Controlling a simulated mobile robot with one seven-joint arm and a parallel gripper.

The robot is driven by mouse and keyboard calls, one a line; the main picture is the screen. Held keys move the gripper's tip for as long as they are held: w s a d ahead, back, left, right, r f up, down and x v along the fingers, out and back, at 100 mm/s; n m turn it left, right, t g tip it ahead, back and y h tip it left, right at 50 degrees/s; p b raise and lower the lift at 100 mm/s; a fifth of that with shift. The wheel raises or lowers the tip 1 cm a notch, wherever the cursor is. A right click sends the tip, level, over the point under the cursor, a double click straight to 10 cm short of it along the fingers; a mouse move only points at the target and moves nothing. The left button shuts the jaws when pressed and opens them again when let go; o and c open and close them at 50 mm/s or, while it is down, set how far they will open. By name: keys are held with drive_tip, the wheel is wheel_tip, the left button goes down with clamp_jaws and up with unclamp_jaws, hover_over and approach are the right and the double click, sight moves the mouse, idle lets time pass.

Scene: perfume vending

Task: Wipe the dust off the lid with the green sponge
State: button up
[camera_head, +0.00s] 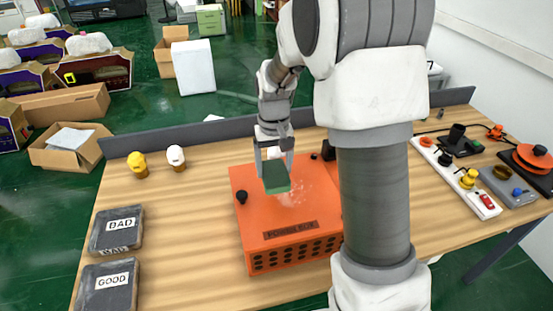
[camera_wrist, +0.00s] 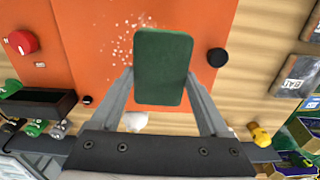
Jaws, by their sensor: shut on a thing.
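An orange box (camera_head: 258,218) with a "POWER BOX" label on its top front edge stands on the wooden table; its top is the lid. Pale dust specks (camera_head: 296,192) lie on the lid, right of the sponge. They also show in the wrist view (camera_wrist: 124,42), at the left of the sponge. My gripper (camera_head: 274,160) is shut on the green sponge (camera_head: 275,178), which also shows in the wrist view (camera_wrist: 163,68). The sponge is over the lid's middle; I cannot tell whether it touches the lid. A black knob (camera_head: 241,197) is on the lid's left side.
Trays marked BAD (camera_head: 117,230) and GOOD (camera_head: 107,287) lie at the table's left. A yellow bulb (camera_head: 137,162) and a white bulb (camera_head: 176,156) stand behind. A white switch panel (camera_head: 457,180) lies at the right. Bare table shows left of the box.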

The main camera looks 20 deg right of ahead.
sight(274, 171)
drive_tip(key=shift+r+p, duration=0.85)
drive_tip(key=shift+r, duration=0.7)
drive_tip(key=shift+s, duration=0.1)
